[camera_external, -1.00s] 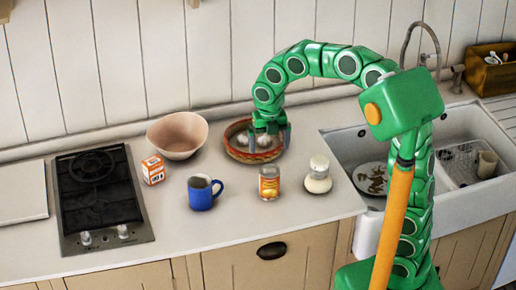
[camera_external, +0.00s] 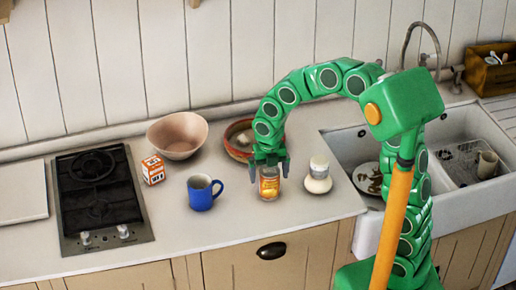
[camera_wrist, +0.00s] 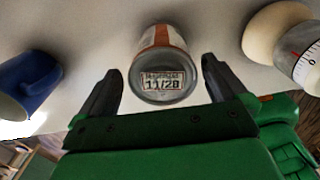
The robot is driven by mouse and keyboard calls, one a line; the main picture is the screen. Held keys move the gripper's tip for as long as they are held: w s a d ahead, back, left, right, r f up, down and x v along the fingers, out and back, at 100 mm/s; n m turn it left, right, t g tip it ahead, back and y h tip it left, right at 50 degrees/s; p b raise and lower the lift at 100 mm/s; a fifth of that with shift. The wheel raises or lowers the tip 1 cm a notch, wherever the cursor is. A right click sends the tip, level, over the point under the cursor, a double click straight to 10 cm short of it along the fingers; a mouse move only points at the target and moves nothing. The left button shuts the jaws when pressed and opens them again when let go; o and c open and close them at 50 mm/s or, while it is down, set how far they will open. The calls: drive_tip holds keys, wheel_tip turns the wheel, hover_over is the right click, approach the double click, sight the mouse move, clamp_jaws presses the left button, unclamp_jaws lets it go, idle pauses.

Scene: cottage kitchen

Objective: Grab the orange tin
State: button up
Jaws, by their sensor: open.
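The orange tin (camera_external: 269,186) stands upright near the front of the counter, between the blue mug and the white kitchen timer-like object. My gripper (camera_external: 270,168) is open just above and behind the tin, its fingers on either side of the tin's top in the picture. In the wrist view the tin (camera_wrist: 160,62) shows its end face with a printed date, and it lies ahead of and between the two open fingertips of my gripper (camera_wrist: 160,80). I cannot tell whether a finger touches it.
A blue mug (camera_external: 201,194) stands left of the tin, and a white round object with a dial (camera_external: 318,178) close on its right.

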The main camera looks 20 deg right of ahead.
sight(270, 184)
drive_tip(key=f, duration=0.5)
drive_tip(key=shift+w+d, duration=0.2)
drive_tip(key=shift+r, duration=0.1)
drive_tip(key=c, duration=1.4)
drive_tip(key=shift+r, duration=0.1)
